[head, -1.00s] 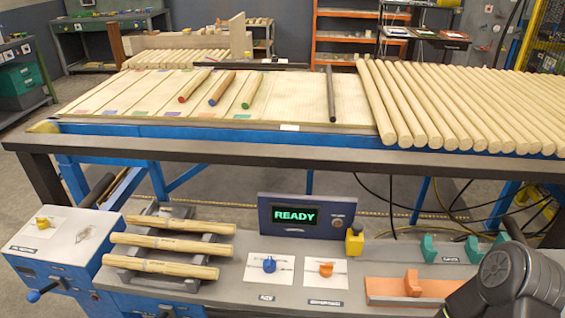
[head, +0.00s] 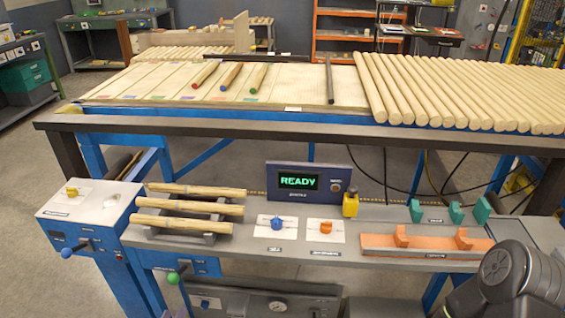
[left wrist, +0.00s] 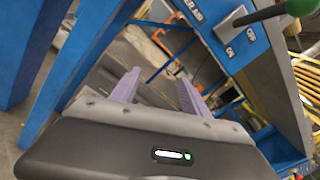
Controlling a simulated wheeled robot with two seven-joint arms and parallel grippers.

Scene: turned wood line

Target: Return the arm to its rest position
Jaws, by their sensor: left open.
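My left gripper (left wrist: 160,80) shows in the left wrist view. Its two purple fingers stand apart with nothing between them. Beyond the fingers are blue frame bars and a dim shelf area. A lever with a green knob (left wrist: 302,6) is at the top right of that view; a green knob (head: 173,278) also shows on the bench front in the head view. A dark arm link (head: 505,285) of mine fills the bottom right corner there. My right gripper is in neither view.
The grey bench holds a rack with three wooden rods (head: 190,207), a READY display (head: 300,182), a yellow block (head: 350,203) and an orange fixture (head: 380,247). Behind it, a table carries red-, blue- and green-ended rods (head: 231,76) and many plain dowels (head: 440,95).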

